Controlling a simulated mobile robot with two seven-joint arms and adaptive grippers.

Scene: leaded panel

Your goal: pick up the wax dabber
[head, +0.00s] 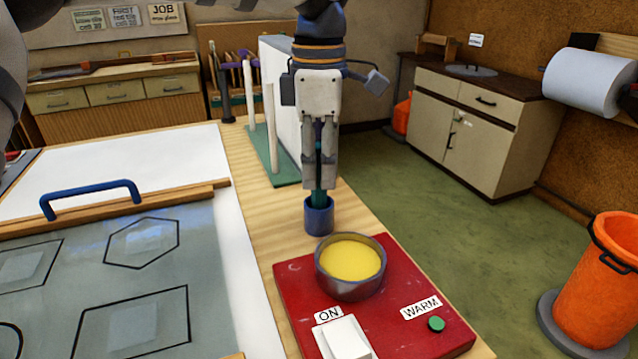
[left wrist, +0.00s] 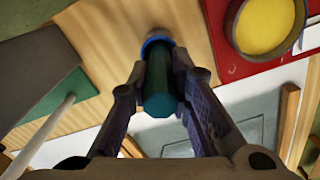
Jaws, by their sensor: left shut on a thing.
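The wax dabber (left wrist: 160,85) has a dark teal handle and stands upright in a small blue cup (head: 319,216) on the wooden bench. My left gripper (head: 319,187) points straight down above the cup and is shut on the dabber's handle. In the left wrist view the handle is between the two fingers of the left gripper (left wrist: 158,98). The dabber's lower end is hidden inside the cup. My right gripper shows in neither view.
A pot of yellow wax (head: 350,260) sits on a red warmer (head: 400,312) just in front of the cup. A green rack base with white posts (head: 272,165) stands behind. An orange bin (head: 598,285) stands on the floor.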

